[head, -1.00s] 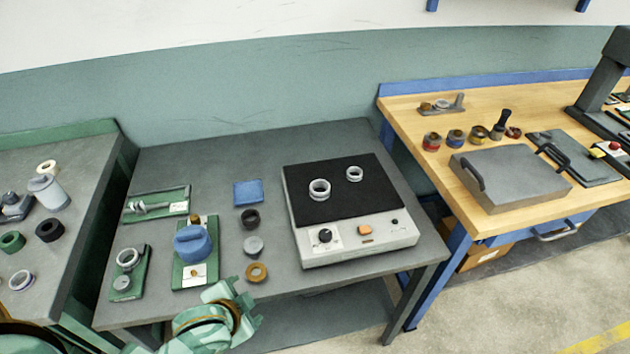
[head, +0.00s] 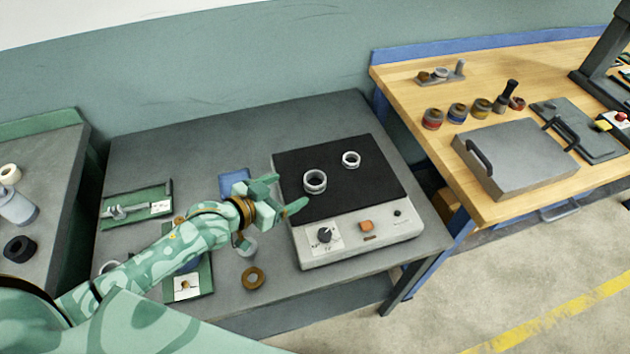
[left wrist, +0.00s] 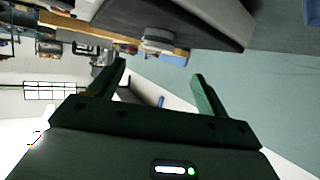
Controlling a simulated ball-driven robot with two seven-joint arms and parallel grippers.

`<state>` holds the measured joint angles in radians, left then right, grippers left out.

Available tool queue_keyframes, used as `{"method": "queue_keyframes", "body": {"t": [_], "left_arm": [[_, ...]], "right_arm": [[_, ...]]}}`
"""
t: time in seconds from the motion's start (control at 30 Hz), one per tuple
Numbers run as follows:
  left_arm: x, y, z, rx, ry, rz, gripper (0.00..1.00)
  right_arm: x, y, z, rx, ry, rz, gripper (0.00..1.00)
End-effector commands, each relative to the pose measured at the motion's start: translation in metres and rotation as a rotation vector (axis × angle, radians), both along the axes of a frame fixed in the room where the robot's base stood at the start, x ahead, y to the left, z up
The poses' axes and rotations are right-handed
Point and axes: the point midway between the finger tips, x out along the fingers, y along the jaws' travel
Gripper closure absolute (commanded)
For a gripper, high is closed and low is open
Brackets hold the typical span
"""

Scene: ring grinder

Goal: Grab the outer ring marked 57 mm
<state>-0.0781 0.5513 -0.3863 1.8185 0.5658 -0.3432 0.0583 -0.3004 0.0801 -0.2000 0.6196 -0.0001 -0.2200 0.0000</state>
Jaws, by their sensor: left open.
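Two pale metal rings stand on the black top of the heater-like device. The larger ring (head: 315,190) is nearer the front left and the smaller ring (head: 351,165) is farther back to the right. I cannot read a size marking on either. My left gripper (head: 287,196) is open and empty, just left of the larger ring and apart from it, at the device's left edge. Its open fingers also show in the left wrist view (left wrist: 159,68), with nothing between them. My right gripper is not in view.
The device (head: 365,245) has a white front with a knob and an orange button. A brown ring (head: 253,278) and a grey round part lie left of it on the grey bench (head: 290,115). My left arm covers part of the green holders. A wooden bench (head: 400,85) stands right.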

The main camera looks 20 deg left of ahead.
Motion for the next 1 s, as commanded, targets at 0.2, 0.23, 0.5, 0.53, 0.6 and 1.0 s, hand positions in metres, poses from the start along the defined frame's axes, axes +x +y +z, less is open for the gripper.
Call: {"method": "queue_keyframes", "body": {"t": [0.2,0.23,0.5,0.53,0.6,1.0], "left_arm": [[0.029,-0.015,-0.015,0.0,0.001,0.0,0.23],[0.031,-0.016,-0.016,-0.001,0.001,-0.001,0.23],[0.057,-0.036,-0.03,-0.001,0.001,-0.001,0.23],[0.061,-0.037,-0.033,0.0,0.001,0.0,0.23],[0.068,-0.041,-0.036,0.001,0.001,0.001,0.23],[0.073,-0.043,-0.036,0.003,0.001,0.0,0.51]], "right_arm": [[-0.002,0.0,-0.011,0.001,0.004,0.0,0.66],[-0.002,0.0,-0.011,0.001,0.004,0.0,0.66],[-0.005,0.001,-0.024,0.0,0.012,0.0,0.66],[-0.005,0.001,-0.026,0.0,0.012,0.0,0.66],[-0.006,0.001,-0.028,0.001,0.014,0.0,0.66],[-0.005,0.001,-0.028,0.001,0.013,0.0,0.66]]}}
